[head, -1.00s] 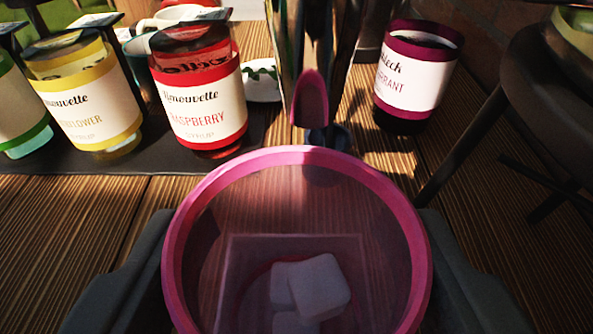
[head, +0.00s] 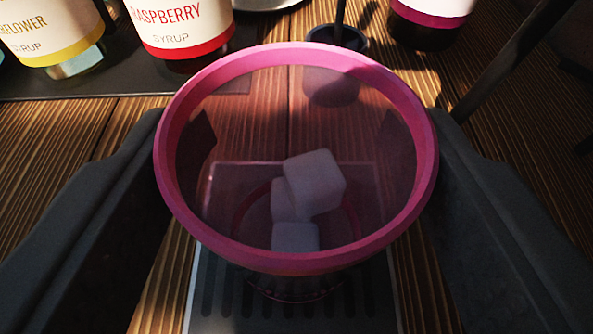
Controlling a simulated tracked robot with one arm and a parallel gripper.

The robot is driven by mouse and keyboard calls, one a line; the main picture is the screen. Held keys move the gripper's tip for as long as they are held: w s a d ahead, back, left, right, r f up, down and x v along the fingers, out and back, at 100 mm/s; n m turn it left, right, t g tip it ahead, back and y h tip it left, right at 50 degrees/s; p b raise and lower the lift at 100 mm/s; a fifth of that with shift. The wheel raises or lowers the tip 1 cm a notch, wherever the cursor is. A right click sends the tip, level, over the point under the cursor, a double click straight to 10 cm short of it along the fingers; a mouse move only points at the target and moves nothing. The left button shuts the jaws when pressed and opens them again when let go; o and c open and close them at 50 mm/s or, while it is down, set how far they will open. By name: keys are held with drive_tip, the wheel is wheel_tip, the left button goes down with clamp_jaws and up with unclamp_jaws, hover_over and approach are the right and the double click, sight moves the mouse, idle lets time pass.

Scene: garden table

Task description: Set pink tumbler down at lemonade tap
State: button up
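The pink tumbler (head: 296,258) is see-through with a bright pink rim and holds a few pale ice cubes. It stands upright in the middle of the head view. My gripper (head: 298,115) has one dark finger on each side of it, close against its walls, and appears shut on it. The tumbler's base shows over a grey slotted drip tray (head: 372,300); I cannot tell if it touches the tray. The lemonade tap itself is not visible in the present view.
Labelled syrup bottles, raspberry (head: 182,30) and a yellow-banded one (head: 50,35), stand on a dark mat (head: 125,85) at the back left. A purple-banded bottle (head: 430,25) is at the back right. A small dark cup (head: 337,36) stands behind the tumbler.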

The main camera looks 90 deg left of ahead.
drive_tip(key=shift+f, duration=0.1)
drive_tip(key=o, duration=1)
drive_tip(key=shift+d+r, duration=0.15)
drive_tip(key=shift+r, duration=0.05)
drive_tip(key=p+v, duration=0.1)
drive_tip(key=v, duration=1)
drive_tip(key=shift+d, duration=0.35)
